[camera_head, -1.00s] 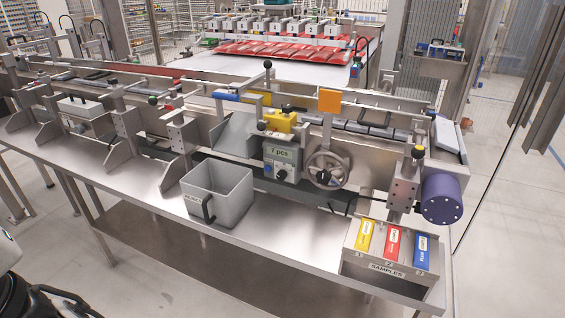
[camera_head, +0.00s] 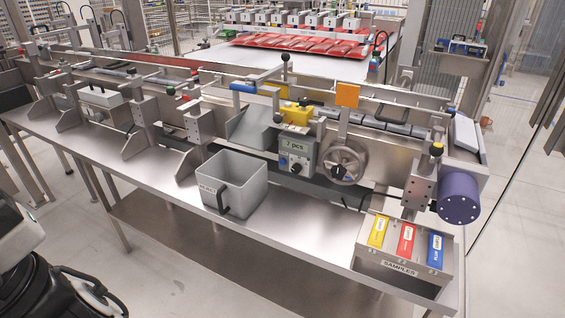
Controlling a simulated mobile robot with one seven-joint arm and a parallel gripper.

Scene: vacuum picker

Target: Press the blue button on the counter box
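The counter box (camera_head: 310,153) is a grey box with a display reading "7 pcs". It is mounted on the front of the machine, below a yellow part and left of a handwheel. A small blue button (camera_head: 284,161) shows on the left of its face, beside a dark knob (camera_head: 296,167). Nothing covers the box face. My gripper cannot be made out in this view. Only a black and white part, likely mine, shows at the lower left, far from the box.
A grey open bin (camera_head: 245,194) with a black handle stands on the steel table left of the box. The handwheel (camera_head: 344,161) and a purple motor (camera_head: 459,199) are to the right. A samples rack (camera_head: 388,268) sits at the front right corner. Bare table lies in front.

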